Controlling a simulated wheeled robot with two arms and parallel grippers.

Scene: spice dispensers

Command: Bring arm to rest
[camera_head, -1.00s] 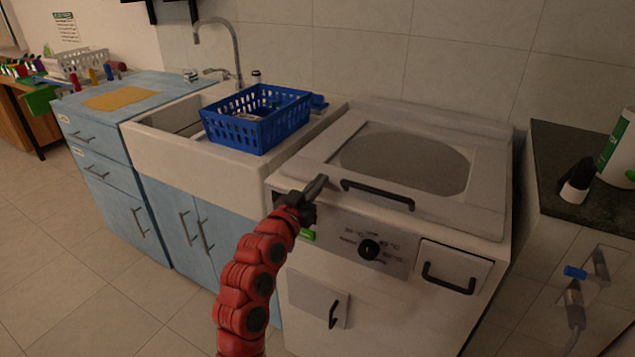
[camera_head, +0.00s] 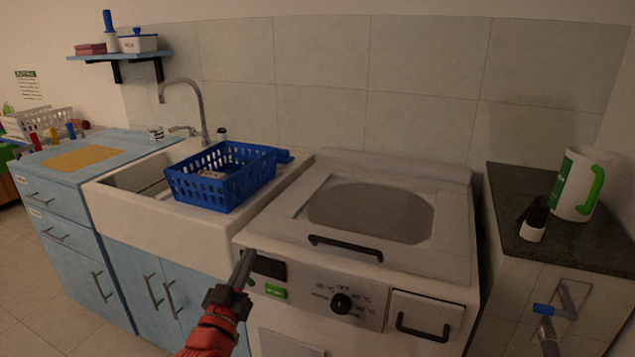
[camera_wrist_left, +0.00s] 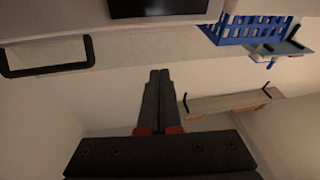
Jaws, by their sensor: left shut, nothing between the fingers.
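My left gripper (camera_head: 242,270), on a red arm, is shut and empty. In the head view its dark fingers point up in front of the left end of the white machine's (camera_head: 262,225) control panel, overlapping the dark display (camera_head: 268,267). I cannot tell the gap to the panel. In the left wrist view the two fingers (camera_wrist_left: 159,78) lie together with nothing between them. The machine's lid with a black handle (camera_head: 345,248) is closed. My right gripper is not in view.
A blue basket (camera_head: 222,178) stands on the white sink's (camera_head: 128,190) right side. A dark counter (camera_head: 520,200) at the right holds a white-and-green mug (camera_head: 578,183). A blue shelf (camera_head: 118,57) hangs at the back left. Floor (camera_head: 30,310) shows free at the lower left.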

